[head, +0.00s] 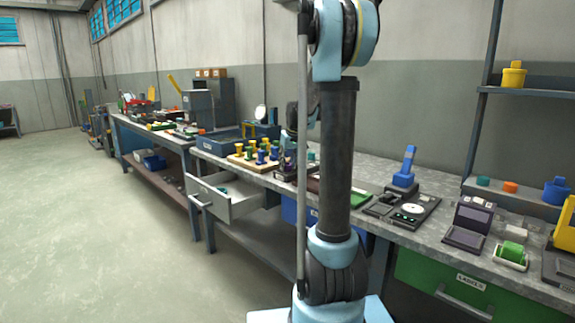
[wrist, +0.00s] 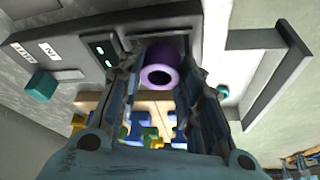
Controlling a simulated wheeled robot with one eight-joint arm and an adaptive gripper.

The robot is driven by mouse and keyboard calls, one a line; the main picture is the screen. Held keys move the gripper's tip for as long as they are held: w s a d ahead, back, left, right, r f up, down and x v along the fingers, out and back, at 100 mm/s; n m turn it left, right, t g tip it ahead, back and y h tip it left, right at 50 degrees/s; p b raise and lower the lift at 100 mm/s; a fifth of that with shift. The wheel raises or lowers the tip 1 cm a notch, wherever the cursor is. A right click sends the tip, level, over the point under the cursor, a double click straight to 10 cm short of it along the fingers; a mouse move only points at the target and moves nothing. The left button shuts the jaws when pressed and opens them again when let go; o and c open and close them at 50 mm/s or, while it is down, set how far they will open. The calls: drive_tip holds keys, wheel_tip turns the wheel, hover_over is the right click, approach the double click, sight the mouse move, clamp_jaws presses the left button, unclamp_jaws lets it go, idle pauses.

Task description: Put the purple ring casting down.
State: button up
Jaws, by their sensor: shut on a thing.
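The purple ring casting (wrist: 159,72) is between the two fingers of my gripper (wrist: 160,64) in the wrist view, its round hole facing the camera. My gripper is shut on it. Behind the ring is a dark grey unit (wrist: 85,48) with a panel carrying two green lights and white labels, one reading "IN". Whether the ring touches this unit cannot be told. In the head view my arm's column hides most of the gripper and the ring.
A teal block (wrist: 41,85) lies by the labels. A wooden board (head: 238,160) holds several yellow, blue and green pieces on the bench. An open drawer (head: 228,206) juts out below. Black trays and a blue-handled tool (head: 404,172) stand farther right.

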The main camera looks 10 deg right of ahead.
drive_tip(key=o, duration=1.1)
drive_tip(key=shift+f, duration=0.1)
drive_tip(key=shift+c, duration=0.2)
drive_tip(key=v, duration=1.2)
drive_tip(key=s+f, duration=0.7)
drive_tip(key=s, duration=0.6)
drive_tip(key=s+f+m+g, duration=0.1)
drive_tip(key=s+f, duration=0.7)
drive_tip(key=s, duration=0.5)
drive_tip(key=s+a+f+m+g+h, duration=0.1)
drive_tip(key=s+f, duration=0.6)
drive_tip(key=s, duration=0.6)
drive_tip(key=shift+s+f, duration=0.15)
drive_tip(key=shift+f, duration=0.25)
